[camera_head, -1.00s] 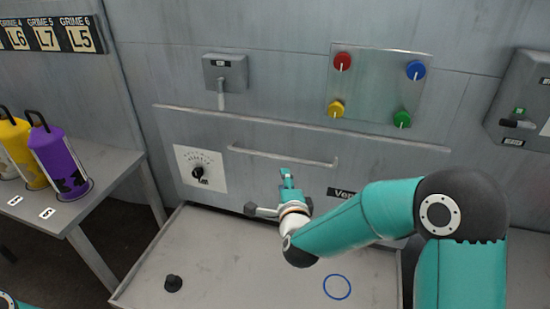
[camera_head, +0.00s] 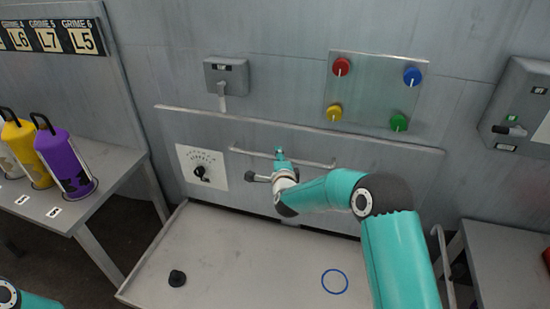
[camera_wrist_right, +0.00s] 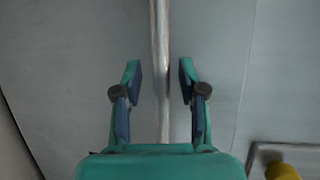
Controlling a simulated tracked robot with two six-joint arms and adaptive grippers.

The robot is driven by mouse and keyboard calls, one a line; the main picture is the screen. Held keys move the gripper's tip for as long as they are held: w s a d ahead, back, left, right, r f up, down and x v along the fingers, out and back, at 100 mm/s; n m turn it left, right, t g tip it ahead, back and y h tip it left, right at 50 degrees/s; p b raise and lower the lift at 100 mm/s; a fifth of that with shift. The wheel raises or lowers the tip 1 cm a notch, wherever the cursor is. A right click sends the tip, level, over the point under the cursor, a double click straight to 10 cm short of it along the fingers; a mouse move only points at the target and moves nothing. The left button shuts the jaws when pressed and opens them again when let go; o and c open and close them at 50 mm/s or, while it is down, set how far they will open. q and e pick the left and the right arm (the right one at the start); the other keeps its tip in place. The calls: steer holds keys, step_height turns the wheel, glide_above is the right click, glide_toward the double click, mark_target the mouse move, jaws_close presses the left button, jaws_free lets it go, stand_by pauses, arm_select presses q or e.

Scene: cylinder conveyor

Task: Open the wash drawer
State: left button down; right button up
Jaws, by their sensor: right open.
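The wash drawer front (camera_head: 400,163) is a wide grey metal panel in the wall, and it looks closed. Its long horizontal handle bar (camera_head: 251,152) runs across the upper part. My right gripper (camera_head: 279,155) is at the middle of this handle. In the right wrist view, the handle bar (camera_wrist_right: 159,50) runs between the two spread fingers of my right gripper (camera_wrist_right: 160,80). Clear gaps show on both sides, so it is open and not clamped on the bar. My left gripper is outside the views.
A dial plate (camera_head: 203,168) is on the drawer front. A lever box (camera_head: 226,76) and a colored-knob panel (camera_head: 375,90) are above. A purple canister (camera_head: 66,160) stands left.

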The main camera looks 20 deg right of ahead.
jaws_close()
stand_by(0.3)
